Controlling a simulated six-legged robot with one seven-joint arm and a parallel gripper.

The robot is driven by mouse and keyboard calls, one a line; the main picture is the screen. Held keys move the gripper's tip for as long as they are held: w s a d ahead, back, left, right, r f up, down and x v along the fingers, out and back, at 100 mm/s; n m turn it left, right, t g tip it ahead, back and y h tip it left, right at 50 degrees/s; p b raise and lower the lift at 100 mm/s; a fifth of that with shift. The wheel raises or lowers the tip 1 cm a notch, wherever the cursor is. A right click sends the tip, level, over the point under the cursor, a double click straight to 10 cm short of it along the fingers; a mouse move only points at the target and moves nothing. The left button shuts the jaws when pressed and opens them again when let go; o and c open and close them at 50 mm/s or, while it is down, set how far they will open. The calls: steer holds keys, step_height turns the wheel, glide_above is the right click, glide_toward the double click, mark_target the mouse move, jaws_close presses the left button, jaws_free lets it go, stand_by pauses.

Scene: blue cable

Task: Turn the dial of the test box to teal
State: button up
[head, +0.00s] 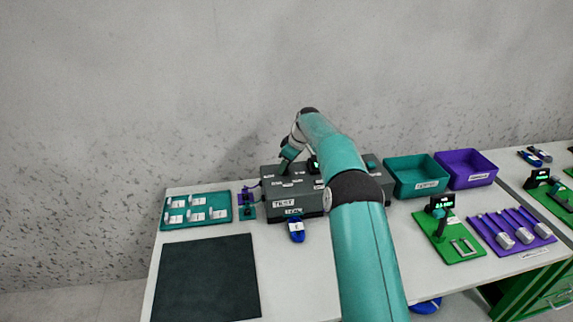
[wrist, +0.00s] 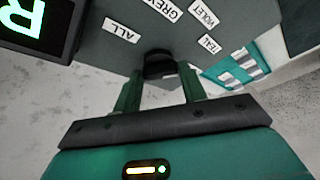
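The test box (head: 285,207) is a dark grey box with a TEST label, standing at the back of the white table. In the wrist view its face (wrist: 110,12) carries labels ALL, GREY, VIOLET and the teal label (wrist: 209,44) around a black dial (wrist: 159,66). My gripper (wrist: 159,80) has its two green fingers apart, one on each side of the dial; firm contact cannot be made out. In the head view my gripper (head: 287,160) comes down over the left part of the box, and my arm covers part of it. Where the dial points cannot be told.
A lit display (wrist: 36,22) shows a green R at the wrist view's left. A teal tray (head: 222,210) of white-labelled pieces and a dark mat (head: 206,278) lie left. A blue cable coil (head: 297,231) lies before the box. Teal (head: 417,176) and violet bins (head: 465,168) stand right.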

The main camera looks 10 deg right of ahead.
steer(key=o, duration=0.3)
steer(key=shift+o, duration=0.2)
steer(key=v, duration=1.3)
steer(key=shift+r, duration=0.4)
steer(key=shift+s, duration=0.15)
